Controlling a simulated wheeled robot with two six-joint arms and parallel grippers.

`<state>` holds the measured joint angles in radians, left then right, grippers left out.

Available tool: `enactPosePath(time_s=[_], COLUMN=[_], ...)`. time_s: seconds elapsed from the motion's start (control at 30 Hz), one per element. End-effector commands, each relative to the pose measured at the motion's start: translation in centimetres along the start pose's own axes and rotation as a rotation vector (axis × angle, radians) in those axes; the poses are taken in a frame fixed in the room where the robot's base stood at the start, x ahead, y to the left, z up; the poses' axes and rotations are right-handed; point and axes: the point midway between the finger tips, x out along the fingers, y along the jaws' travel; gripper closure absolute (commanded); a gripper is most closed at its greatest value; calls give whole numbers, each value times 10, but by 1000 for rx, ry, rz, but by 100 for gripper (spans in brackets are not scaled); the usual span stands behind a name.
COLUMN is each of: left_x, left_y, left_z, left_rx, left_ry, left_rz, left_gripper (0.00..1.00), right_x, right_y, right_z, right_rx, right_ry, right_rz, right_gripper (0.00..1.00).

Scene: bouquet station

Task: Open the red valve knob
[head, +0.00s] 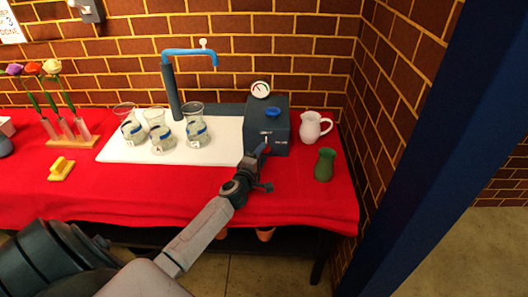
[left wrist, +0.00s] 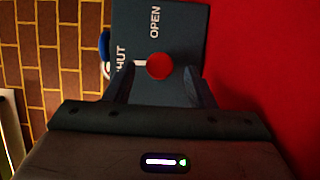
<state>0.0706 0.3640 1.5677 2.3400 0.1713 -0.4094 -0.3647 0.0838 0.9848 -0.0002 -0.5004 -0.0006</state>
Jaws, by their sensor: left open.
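The red valve knob (left wrist: 159,66) is a round red disc on the front of a dark blue-grey box (left wrist: 180,20) in the left wrist view. The words OPEN and SHUT are printed beside it, turned sideways. In the head view the box (head: 281,130) stands at the right end of the table, and the knob is mostly hidden by my gripper. My left gripper (left wrist: 161,80) is open, with its fingers on either side of the knob's lower part; I cannot tell whether they touch it. In the head view the left gripper (head: 259,160) is at the box's front. My right gripper is not in view.
A blue knob (head: 273,112) and a gauge (head: 260,89) are on the box. A white pitcher (head: 311,128) and a green vase (head: 324,165) stand close to its right. Several glass jars stand on the white board (head: 225,150) beneath a blue tap (head: 188,53). The red cloth (head: 150,195) in front is mostly clear.

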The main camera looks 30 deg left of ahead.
Motion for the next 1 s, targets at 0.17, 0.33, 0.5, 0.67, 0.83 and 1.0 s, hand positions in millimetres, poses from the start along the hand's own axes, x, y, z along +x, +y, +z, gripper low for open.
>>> enactPosePath(time_s=[0.17,0.33,0.5,0.67,0.83,1.0], left_x=[18,22,22,22,21,21], left_y=[0,0,0,0,0,1], left_z=[0,0,0,0,0,0], left_rx=[1,1,1,1,1,7], left_ry=[-1,-1,-1,-1,-1,-1], left_rz=[1,1,0,0,0,-2], left_gripper=[50,50,50,78,94,94], right_x=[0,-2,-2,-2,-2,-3], right_y=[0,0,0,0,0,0], right_z=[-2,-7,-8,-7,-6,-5], right_rx=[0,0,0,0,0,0], right_ry=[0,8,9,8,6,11], right_rz=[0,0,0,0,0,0], right_gripper=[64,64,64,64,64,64])
